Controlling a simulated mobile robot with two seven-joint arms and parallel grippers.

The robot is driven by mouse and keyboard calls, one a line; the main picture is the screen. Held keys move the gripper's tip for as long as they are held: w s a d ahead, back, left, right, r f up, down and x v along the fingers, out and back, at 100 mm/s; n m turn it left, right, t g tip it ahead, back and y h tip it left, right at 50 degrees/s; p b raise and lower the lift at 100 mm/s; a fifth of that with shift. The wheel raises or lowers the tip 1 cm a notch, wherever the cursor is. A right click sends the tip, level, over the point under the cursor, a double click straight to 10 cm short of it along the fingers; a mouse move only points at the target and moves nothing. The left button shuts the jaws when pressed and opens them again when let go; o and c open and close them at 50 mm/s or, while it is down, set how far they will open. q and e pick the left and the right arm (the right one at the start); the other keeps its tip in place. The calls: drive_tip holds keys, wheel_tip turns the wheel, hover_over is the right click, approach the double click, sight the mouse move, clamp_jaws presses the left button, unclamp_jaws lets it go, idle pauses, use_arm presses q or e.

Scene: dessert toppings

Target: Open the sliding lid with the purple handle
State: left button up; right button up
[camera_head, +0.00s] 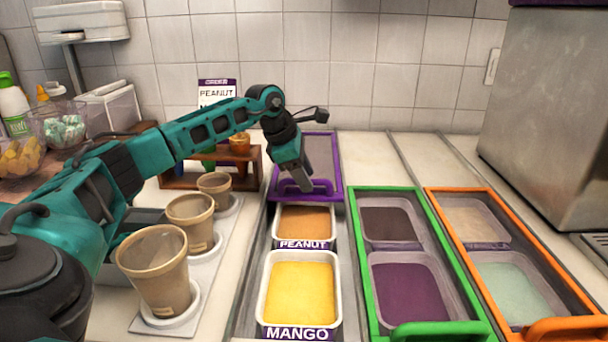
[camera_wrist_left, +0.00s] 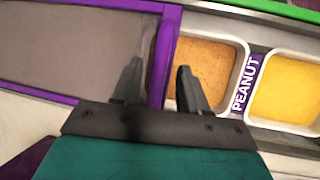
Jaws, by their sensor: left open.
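The sliding lid (camera_head: 321,152) has a purple frame and a grey pane. It lies at the back of its track, behind the uncovered peanut tub (camera_head: 306,222) and mango tub (camera_head: 300,292). Its purple handle (camera_head: 324,189) is at the front edge, partly hidden by my left gripper (camera_head: 305,188). In the left wrist view, my left gripper (camera_wrist_left: 158,82) is open, its fingers on either side of the lid's purple front edge (camera_wrist_left: 165,45). One finger is over the grey pane and the other over the peanut tub (camera_wrist_left: 208,62). Contact with the handle cannot be told.
A green-framed lid (camera_head: 364,270) and an orange-framed lid (camera_head: 511,241) cover tubs to the right. Several paper cups (camera_head: 158,268) stand in a holder on the left. A wooden rack (camera_head: 254,178) is behind the cups. A steel machine (camera_head: 550,95) stands at the back right.

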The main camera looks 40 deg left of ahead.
use_arm(q)
clamp_jaws()
idle(0.4)
